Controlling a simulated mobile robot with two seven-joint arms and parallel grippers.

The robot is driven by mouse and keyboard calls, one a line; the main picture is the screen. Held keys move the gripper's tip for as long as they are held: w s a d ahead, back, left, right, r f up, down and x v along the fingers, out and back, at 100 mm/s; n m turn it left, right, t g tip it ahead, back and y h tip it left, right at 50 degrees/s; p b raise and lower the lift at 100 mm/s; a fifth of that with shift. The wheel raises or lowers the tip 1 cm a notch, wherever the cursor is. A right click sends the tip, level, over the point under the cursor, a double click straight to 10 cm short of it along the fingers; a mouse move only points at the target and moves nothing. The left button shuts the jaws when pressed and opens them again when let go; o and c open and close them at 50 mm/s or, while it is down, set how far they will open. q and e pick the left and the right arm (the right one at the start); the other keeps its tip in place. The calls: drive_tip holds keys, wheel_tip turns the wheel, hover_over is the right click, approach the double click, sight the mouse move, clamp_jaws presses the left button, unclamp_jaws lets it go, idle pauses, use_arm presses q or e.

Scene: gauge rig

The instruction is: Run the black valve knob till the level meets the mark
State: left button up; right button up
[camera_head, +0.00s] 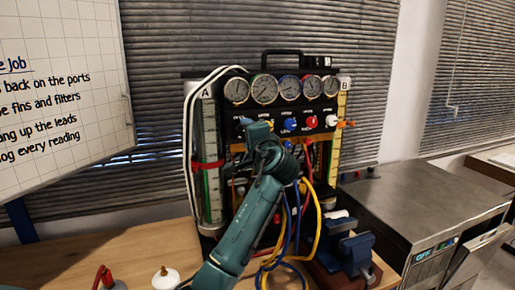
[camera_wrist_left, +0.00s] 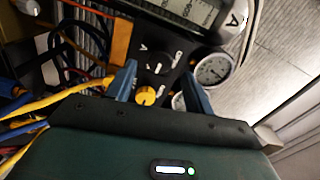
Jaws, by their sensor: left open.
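The gauge rig (camera_head: 290,110) stands on the bench with a row of dials above a black panel. The black valve knob (camera_wrist_left: 157,63) has a white pointer line and shows in the left wrist view; my arm seems to hide it in the head view. My left gripper (camera_head: 258,125) is open in front of the panel's left part. In the wrist view its fingers (camera_wrist_left: 158,88) are on either side of the yellow knob (camera_wrist_left: 145,97), with the black knob just beyond; contact cannot be told. Tube A (camera_head: 209,130) has a red band (camera_head: 207,165); its level is unclear.
Tube B (camera_head: 341,115) stands at the rig's right. Blue, red and yellow hoses (camera_head: 318,215) hang in front, close to my arm. A blue vise (camera_head: 355,252) and a steel box (camera_head: 425,205) stand at the right. A whiteboard (camera_head: 60,110) is at the left.

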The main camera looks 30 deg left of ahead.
use_arm(q)
drive_tip(key=b+v, duration=0.1)
drive_tip(key=v, duration=0.8)
drive_tip(key=shift+d+b, duration=0.15)
drive_tip(key=shift+b, duration=0.25)
use_arm(e)
drive_tip(key=shift+a+f, duration=0.3)
use_arm(q)
drive_tip(key=shift+s, duration=0.1)
use_arm(e)
drive_tip(key=shift+w+r, duration=0.15)
drive_tip(key=shift+w, duration=0.1)
